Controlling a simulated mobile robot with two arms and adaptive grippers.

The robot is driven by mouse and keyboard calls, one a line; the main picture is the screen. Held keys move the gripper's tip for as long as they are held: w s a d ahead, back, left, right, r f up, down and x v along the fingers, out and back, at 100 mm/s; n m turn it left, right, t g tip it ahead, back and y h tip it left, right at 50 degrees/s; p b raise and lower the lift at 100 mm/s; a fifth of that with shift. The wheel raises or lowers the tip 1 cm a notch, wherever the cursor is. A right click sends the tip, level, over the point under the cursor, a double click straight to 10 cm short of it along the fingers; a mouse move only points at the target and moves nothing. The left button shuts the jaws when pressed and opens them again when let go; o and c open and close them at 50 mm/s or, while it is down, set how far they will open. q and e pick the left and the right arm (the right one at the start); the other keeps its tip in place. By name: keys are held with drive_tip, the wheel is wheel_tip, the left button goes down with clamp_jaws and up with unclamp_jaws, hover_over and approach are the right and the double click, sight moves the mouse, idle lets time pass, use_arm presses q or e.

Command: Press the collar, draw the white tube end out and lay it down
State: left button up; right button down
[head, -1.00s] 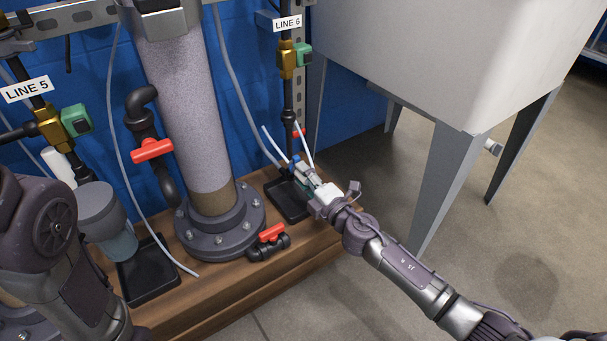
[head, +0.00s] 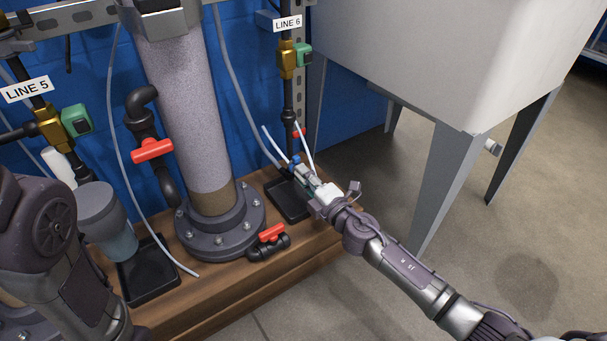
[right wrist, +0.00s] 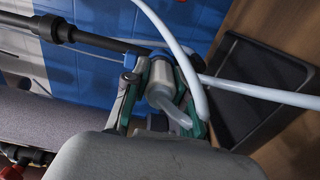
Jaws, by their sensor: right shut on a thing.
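My right gripper (head: 302,174) reaches in from the lower right beside the column foot, above a black tray. In the right wrist view its green-padded fingers (right wrist: 166,108) are shut on a grey cylindrical fitting (right wrist: 161,84). A blue collar-like part (right wrist: 152,46) shows at the fitting's far end, partly hidden. A pale tube (right wrist: 182,122) bends out at its near end. A white tube (right wrist: 176,42) curves past the fitting, and another pale length (right wrist: 262,93) runs right across the tray. White tube also stands up by the gripper in the head view (head: 304,147). My left gripper is out of view.
The black tray (head: 290,207) lies on the wooden plinth (head: 220,290). A thick column (head: 190,110) and a red-handled valve (head: 271,233) stand to the left. A large pale tank on legs (head: 460,60) is at the right. Open floor lies in front.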

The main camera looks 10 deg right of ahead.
drive_tip(key=shift+s, duration=0.1)
drive_tip(key=shift+v, duration=2.5)
